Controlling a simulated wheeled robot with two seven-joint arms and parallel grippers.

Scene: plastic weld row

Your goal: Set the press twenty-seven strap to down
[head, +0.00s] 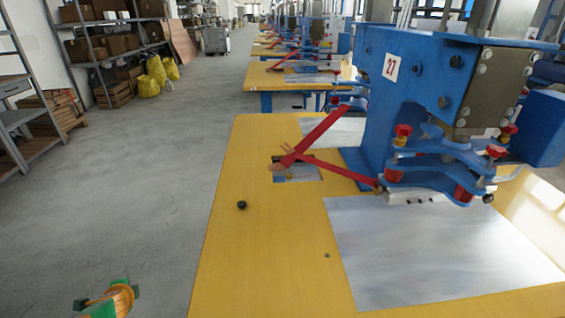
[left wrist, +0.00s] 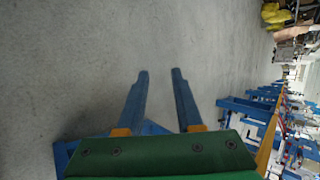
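The blue press (head: 395,90) carries a white label with a red 27 and stands on a yellow table (head: 225,255). Red bars (head: 320,137) meet at a pivot on the table left of the press. One bar slants up to the right and the other runs low toward the press's lower plates. I cannot tell which red bar is the strap. My left arm's green and orange end (head: 112,300) is at the bottom left, away from the press. In the left wrist view my left gripper (left wrist: 159,72) has two blue fingers apart with nothing between them. My right gripper is not in view.
A black knob (head: 242,205) stands on the table's left part. A metal sheet (head: 420,255) covers the front right. More presses on yellow tables (head: 290,75) recede behind. Shelves (head: 100,45) and yellow bags (head: 150,80) line the far left. The grey floor (head: 150,170) left of the table is clear.

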